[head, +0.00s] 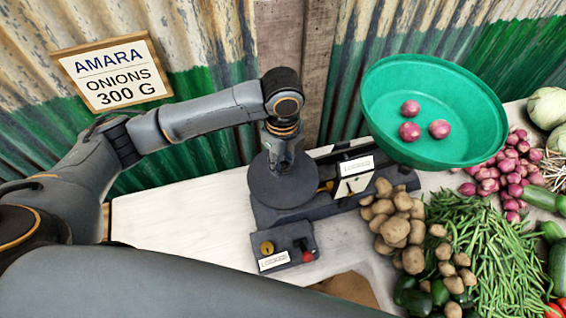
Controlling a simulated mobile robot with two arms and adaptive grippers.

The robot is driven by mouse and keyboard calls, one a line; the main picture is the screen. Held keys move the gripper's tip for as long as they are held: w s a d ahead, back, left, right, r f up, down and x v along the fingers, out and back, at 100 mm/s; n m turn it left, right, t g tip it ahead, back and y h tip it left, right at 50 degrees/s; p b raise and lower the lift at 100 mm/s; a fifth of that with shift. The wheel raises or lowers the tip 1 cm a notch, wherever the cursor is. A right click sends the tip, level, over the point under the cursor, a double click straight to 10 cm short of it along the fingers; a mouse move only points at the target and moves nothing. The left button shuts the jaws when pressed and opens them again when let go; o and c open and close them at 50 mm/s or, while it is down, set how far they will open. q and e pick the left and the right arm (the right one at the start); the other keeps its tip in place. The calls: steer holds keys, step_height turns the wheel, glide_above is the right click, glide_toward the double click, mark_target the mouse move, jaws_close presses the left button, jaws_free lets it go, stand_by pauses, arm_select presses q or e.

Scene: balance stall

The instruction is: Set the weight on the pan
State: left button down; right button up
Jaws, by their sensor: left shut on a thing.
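A balance scale (346,203) with a dark base stands on the pale table. Its round dark grey pan (270,188) is on the left, under my left gripper (283,160). Its large green pan (402,140) is on the right and holds three red onions (410,131). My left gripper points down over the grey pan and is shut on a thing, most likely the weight. The gripper hides that thing, and I cannot tell whether it touches the pan. A small dark tray (287,262) in front of the scale holds a brass weight (266,248) and a red-topped piece (307,256). My right gripper is not in view.
A sign (112,75) reading "AMARA ONIONS 300 G" hangs on the corrugated wall. Potatoes (397,230), green beans (480,250) and red onions (505,178) crowd the right side. The table left of the scale (180,218) is clear.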

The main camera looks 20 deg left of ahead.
mark_target(283, 166)
arm_select(q)
steer(key=shift+w+a+f, duration=0.1)
steer(key=shift+w+f, duration=0.35)
steer(key=shift+f, duration=0.2)
steer(key=f, duration=0.1)
steer(key=f+p, duration=0.1)
steer(key=p, duration=0.1)
steer(key=shift+w+f, duration=0.25)
steer(key=shift+f, duration=0.6)
steer(key=shift+f, duration=0.1)
steer(key=c, duration=1)
jaws_free()
step_height(283, 166, up, 12)
steer(key=b, duration=0.3)
